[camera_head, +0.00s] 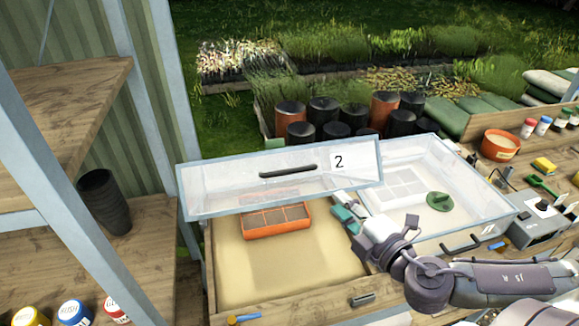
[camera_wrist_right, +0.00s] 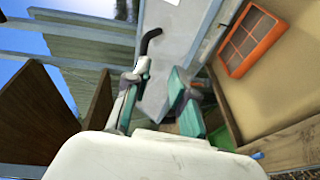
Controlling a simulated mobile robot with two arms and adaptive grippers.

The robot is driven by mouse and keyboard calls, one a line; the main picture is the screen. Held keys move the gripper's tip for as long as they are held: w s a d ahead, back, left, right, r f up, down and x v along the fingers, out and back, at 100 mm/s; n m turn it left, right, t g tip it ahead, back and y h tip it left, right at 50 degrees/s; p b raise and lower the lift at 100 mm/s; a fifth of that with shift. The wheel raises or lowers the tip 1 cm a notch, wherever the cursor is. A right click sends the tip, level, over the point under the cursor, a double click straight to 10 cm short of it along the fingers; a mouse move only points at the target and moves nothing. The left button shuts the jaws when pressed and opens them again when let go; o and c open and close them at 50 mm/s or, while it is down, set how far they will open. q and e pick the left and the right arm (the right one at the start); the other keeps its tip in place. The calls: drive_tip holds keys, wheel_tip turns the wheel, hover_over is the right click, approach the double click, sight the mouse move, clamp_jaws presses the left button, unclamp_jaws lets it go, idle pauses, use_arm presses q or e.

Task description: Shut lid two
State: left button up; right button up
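Lid two (camera_head: 225,192) is a clear, pale-framed panel marked "2" with a black handle (camera_head: 288,171). It stands raised and tilted over the back of a sand-coloured box (camera_head: 270,265). In the right wrist view the lid (camera_wrist_right: 180,35) and its dark handle (camera_wrist_right: 150,40) lie beyond the fingers. My right gripper (camera_head: 346,217) has green fingertips and is near the lid's lower right edge. In the right wrist view its fingers (camera_wrist_right: 157,88) are apart, with part of the lid showing between them. I cannot tell whether they touch it. My left gripper is not in view.
An orange divided tray (camera_head: 276,222) lies inside the open box. A neighbouring box with a shut clear lid (camera_head: 400,160) stands to the right, behind my right arm. Shelf uprights (camera_head: 60,170) and a black pot stack (camera_head: 104,202) are on the left.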

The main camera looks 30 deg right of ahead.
drive_tip(key=a+r+n+y, duration=0.2)
drive_tip(key=a, duration=0.1)
drive_tip(key=b, duration=0.7)
approach(292, 173)
drive_tip(key=w, duration=0.2)
drive_tip(key=w+p, duration=0.1)
drive_tip(key=w, duration=0.1)
drive_tip(key=w+a+p, duration=0.1)
drive_tip(key=w+p, duration=0.1)
drive_tip(key=w, duration=0.1)
drive_tip(key=w+p, duration=0.1)
drive_tip(key=w, duration=0.1)
drive_tip(key=shift+w+a+f+p, duration=0.1)
drive_tip(key=shift+w+a+p, duration=0.2)
drive_tip(key=shift+w+a, duration=0.1)
drive_tip(key=shift+w+a+f, duration=0.15)
drive_tip(key=shift+w+f, duration=0.1)
drive_tip(key=shift+w, duration=0.2)
clamp_jaws()
